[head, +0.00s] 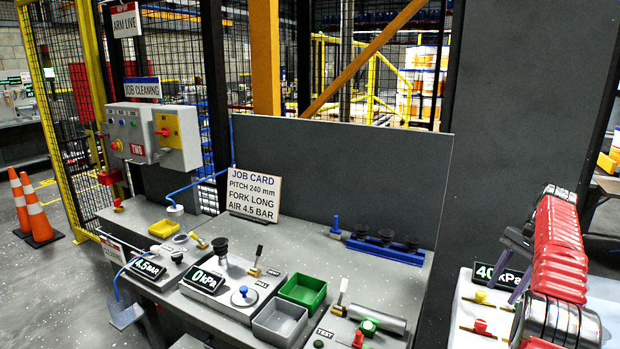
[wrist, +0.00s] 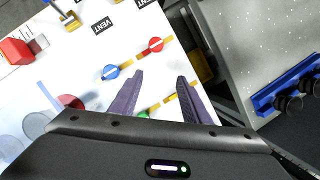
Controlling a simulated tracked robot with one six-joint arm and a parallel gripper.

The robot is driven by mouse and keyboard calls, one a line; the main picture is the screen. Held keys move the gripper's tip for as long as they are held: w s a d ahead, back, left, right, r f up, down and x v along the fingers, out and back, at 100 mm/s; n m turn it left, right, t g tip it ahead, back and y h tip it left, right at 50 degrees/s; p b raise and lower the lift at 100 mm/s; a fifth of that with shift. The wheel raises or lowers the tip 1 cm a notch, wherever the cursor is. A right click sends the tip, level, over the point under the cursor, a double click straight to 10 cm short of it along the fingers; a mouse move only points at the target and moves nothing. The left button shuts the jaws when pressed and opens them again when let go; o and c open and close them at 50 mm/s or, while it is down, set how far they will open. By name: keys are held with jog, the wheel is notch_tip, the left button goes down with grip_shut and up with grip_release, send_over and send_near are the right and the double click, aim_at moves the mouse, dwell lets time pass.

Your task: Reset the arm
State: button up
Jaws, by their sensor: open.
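My gripper (head: 506,268) is at the right of the head view, at the end of my red arm, above a white panel (head: 468,322). In the wrist view my gripper (wrist: 160,76) has its two dark fingers apart, with nothing between them. Below the fingers lies the white panel (wrist: 75,75) with a blue knob (wrist: 110,72), a red knob (wrist: 155,45) and a green knob (wrist: 143,115), partly hidden by my gripper body. Whether the fingers touch any knob I cannot tell.
A "40 kPa" display (head: 497,277) stands on the white panel, close by my gripper. The grey bench (head: 330,262) to the left carries a green tray (head: 302,290), a grey tray (head: 279,322) and a job card (head: 254,193). A blue rack (head: 385,248) with dark suction cups lies behind.

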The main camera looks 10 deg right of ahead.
notch_tip(320, 180, down, 3)
jog(key=shift+s+d, duration=0.1)
jog(key=shift+f+n, duration=0.3)
jog(key=shift+n, duration=0.1)
jog(key=shift+a+f+h, duration=0.15)
jog(key=shift+a+h, duration=0.15)
jog(key=shift+a, duration=0.15)
jog(key=s+a+r+n+t+h, duration=0.1)
jog(key=s+a+r+n+h, duration=0.2)
jog(key=a, duration=0.8)
jog(key=s+a+r+n, duration=0.4)
jog(key=a, duration=0.6)
jog(key=s+a+r+n+t, duration=0.2)
jog(key=s+a+n, duration=0.1)
jog(key=s+a, duration=0.7)
jog(key=s+a+r+n+t, duration=0.2)
jog(key=s+a+n, duration=0.1)
jog(key=s+a, duration=0.7)
jog(key=a, duration=0.2)
jog(key=shift+s+a+r+n+t, duration=0.15)
jog(key=shift+a+r+n+t, duration=0.15)
jog(key=shift+a+t, duration=0.1)
